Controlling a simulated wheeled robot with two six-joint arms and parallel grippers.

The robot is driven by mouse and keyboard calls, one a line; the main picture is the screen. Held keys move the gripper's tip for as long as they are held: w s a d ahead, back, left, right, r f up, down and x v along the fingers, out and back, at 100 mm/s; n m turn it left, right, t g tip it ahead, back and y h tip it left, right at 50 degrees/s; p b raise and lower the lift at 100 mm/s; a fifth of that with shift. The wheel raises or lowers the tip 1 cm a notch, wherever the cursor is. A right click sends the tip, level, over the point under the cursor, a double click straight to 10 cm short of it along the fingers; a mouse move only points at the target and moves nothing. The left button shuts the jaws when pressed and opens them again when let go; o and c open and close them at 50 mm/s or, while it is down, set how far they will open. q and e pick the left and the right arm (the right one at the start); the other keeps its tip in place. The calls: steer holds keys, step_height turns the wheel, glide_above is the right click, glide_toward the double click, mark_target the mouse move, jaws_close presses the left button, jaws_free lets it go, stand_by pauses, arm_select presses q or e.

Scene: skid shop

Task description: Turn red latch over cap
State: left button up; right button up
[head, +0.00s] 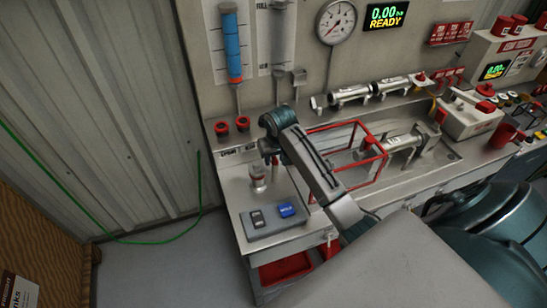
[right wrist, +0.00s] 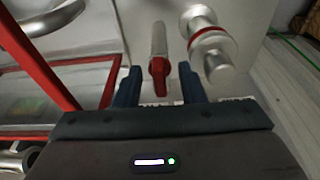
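The red latch (right wrist: 159,74) shows in the right wrist view at the end of a short silver bar, between my right gripper's fingers (right wrist: 160,83), with gaps on both sides. The fingers are spread and hold nothing. A silver cap or fitting (right wrist: 213,55) with a red ring stands just right of the latch and right finger. In the head view this silver fitting (head: 258,176) stands upright on the bench's left end, and my right gripper (head: 269,156) is just above and beside it. The latch is hard to make out there. My left gripper is not in view.
A grey panel with a blue button (head: 287,210) lies at the bench's front left. A green hose (head: 150,240) lies beyond the bench's left edge.

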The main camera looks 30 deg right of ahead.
steer(key=c, duration=0.6)
steer(key=shift+o, duration=0.2)
steer(key=shift+r+n+p, duration=0.1)
steer(key=shift+n+p, duration=0.3)
steer(key=shift+p, duration=0.1)
steer(key=shift+n, duration=0.6)
steer(key=shift+y, duration=0.3)
steer(key=shift+n, duration=1.2)
